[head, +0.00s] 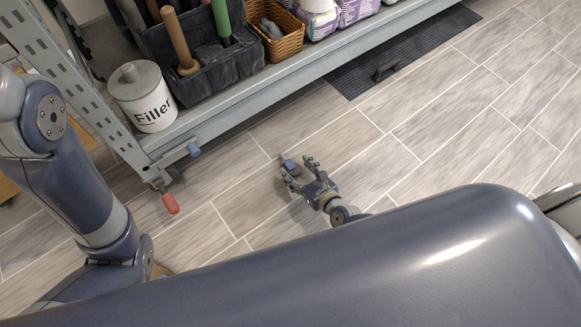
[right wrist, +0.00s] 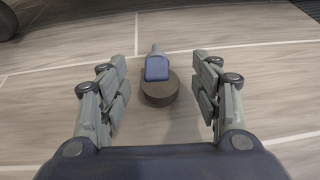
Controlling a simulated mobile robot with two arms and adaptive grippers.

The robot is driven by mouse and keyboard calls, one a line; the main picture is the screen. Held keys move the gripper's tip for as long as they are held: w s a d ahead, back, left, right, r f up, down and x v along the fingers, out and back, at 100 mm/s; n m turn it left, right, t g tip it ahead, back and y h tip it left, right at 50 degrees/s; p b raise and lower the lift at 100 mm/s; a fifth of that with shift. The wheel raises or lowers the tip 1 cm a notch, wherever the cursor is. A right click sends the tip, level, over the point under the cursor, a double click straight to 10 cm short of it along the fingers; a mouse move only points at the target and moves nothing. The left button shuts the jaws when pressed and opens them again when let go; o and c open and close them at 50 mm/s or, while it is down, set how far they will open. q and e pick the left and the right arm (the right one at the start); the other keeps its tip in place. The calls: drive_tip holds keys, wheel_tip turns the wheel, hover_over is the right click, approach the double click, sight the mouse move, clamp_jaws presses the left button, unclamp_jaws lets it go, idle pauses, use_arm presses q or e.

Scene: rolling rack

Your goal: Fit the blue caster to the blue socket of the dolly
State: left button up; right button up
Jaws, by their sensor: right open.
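The blue caster (head: 288,163) lies on the floor tiles in front of the rack. In the right wrist view, the caster (right wrist: 157,69) shows a blue block, a dark round wheel and a grey stem pointing away from me. My right gripper (head: 298,168) is open low over the floor, its fingers on either side of the caster with gaps, not gripping it. The dolly (head: 238,96) is a grey metal rack. A blue piece (head: 194,149) sits on a bracket at its near corner, perhaps the blue socket. My left arm is at the left; its gripper is out of view.
A red-tipped part (head: 170,204) hangs below the rack's corner. The shelf holds a Filler canister (head: 143,98), a dark caddy with tools (head: 206,72), a wicker basket (head: 277,42) and purple-white packs. A dark mat (head: 405,52) lies beyond. The floor around the caster is clear.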

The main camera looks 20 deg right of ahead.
sight(290, 164)
drive_tip(key=x, duration=0.2)
drive_tip(key=shift+w+a+f+b, duration=0.15)
drive_tip(key=shift+w+b, duration=0.1)
drive_tip(key=shift+b, duration=0.15)
drive_tip(key=c, duration=1.2)
